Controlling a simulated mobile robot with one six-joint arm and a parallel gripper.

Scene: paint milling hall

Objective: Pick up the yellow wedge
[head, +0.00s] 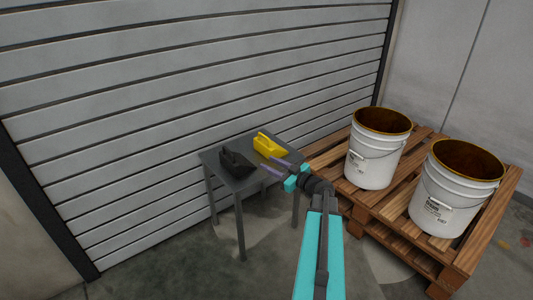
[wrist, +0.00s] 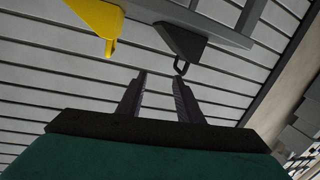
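The yellow wedge (head: 268,146) sits on the small grey table (head: 239,189), near its back edge, and has a handle on it. It also shows in the wrist view (wrist: 100,18) at the top left, partly cut off by the frame. My gripper (head: 267,163) appears just in front of and below the wedge in the head view. In the wrist view its two fingers (wrist: 160,76) are apart with nothing between them. A black wedge (head: 236,164) sits on the table to the left of the yellow one, and it shows in the wrist view (wrist: 180,42) too.
A wooden pallet (head: 347,192) stands right of the table, carrying two white buckets (head: 370,170) (head: 438,205). A grey slatted shutter (head: 130,110) rises behind the table. The floor left of the table is clear.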

